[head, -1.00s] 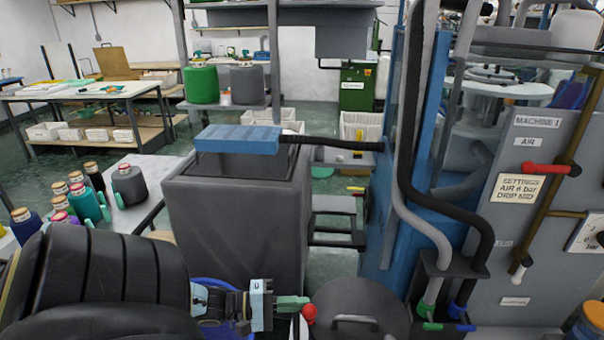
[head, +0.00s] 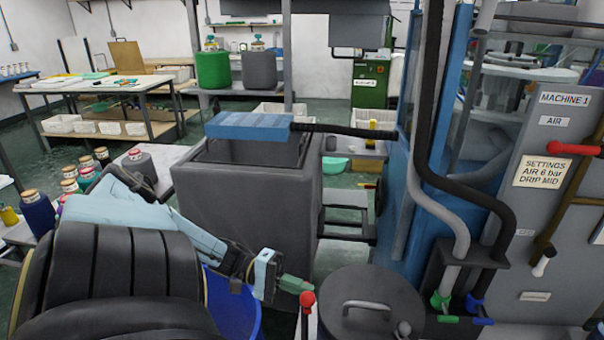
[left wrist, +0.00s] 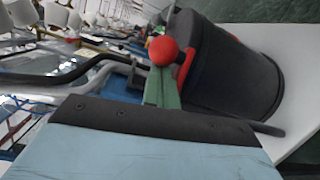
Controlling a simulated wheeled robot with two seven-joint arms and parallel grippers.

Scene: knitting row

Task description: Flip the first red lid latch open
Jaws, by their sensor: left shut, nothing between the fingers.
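The red lid latch has a round red knob (head: 307,299) on a short stem, standing at the left edge of a dark grey lidded drum (head: 350,325). In the left wrist view the red knob (left wrist: 163,50) shows just beyond my fingertips, with a red latch arm (left wrist: 188,66) against the dark drum (left wrist: 228,70). My left gripper (head: 297,285) has green fingers and is shut and empty. Its tips are right beside the knob; I cannot tell whether they touch. In the left wrist view the green fingers (left wrist: 162,88) lie together. My right gripper is not in view.
A blue drum (head: 232,312) stands under my left arm. A tall grey bin (head: 245,205) with a blue top is behind. Machine 1 (head: 545,200), with hoses and a red valve handle (head: 572,149), stands at the right. Yarn cones crowd a table at the left.

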